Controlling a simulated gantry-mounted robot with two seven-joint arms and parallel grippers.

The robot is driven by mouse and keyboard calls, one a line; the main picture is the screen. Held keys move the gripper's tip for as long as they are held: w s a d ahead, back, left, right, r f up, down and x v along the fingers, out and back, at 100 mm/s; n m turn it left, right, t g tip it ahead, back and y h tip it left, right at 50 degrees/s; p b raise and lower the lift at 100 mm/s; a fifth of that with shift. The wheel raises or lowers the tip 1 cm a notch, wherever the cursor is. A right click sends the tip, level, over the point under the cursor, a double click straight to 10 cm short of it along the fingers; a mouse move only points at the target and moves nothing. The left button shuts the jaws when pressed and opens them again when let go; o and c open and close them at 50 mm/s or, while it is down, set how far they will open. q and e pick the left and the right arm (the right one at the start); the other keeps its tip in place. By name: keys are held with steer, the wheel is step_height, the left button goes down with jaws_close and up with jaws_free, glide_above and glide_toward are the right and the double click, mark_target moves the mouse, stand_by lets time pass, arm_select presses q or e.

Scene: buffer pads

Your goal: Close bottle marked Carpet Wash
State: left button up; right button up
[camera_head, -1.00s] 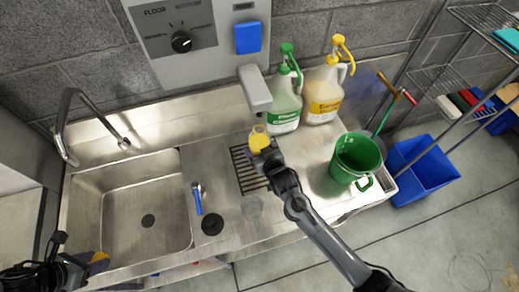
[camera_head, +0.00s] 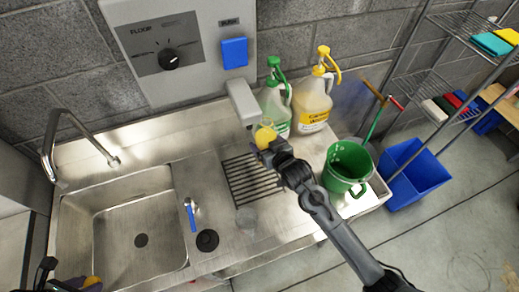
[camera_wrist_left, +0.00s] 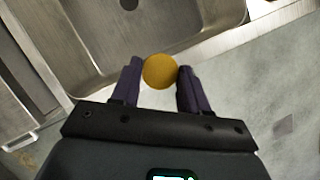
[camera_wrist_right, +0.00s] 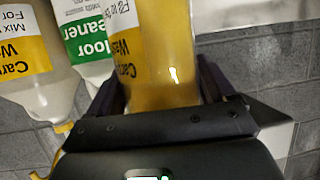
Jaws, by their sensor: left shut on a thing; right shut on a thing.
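A small bottle marked Carpet Wash (camera_wrist_right: 150,60) with yellow liquid is in my right gripper (camera_wrist_right: 165,85), which is shut on it. In the head view the bottle (camera_head: 265,134) is above the drain grate, beside the dispenser spout; my right gripper (camera_head: 270,146) hides part of it. It is oriented like the big jugs, upright; its mouth is not clear. A round yellow cap (camera_wrist_left: 160,71) is in my left gripper (camera_wrist_left: 158,78), shut on it. The cap is apart from the bottle, low at the left in the head view, where my left gripper (camera_head: 84,284) is partly cut off.
A Floor Cleaner jug (camera_head: 274,110) and a large Carpet Wash jug (camera_head: 313,105) stand behind the bottle. The dispenser spout (camera_head: 243,103) hangs beside it. A green bucket (camera_head: 347,168) is right, the sink (camera_head: 140,205) left, a blue-handled tap (camera_head: 191,215) between.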

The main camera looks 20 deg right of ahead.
steer(key=d+r, duration=0.3)
steer(key=d, duration=0.2)
steer(key=shift+w+d+r, duration=0.2)
steer(key=shift+w+r, duration=0.1)
steer(key=shift+w, duration=0.1)
steer(key=shift+d+r, duration=0.1)
steer(key=shift+d, duration=0.05)
stand_by(0.4)
stand_by(0.6)
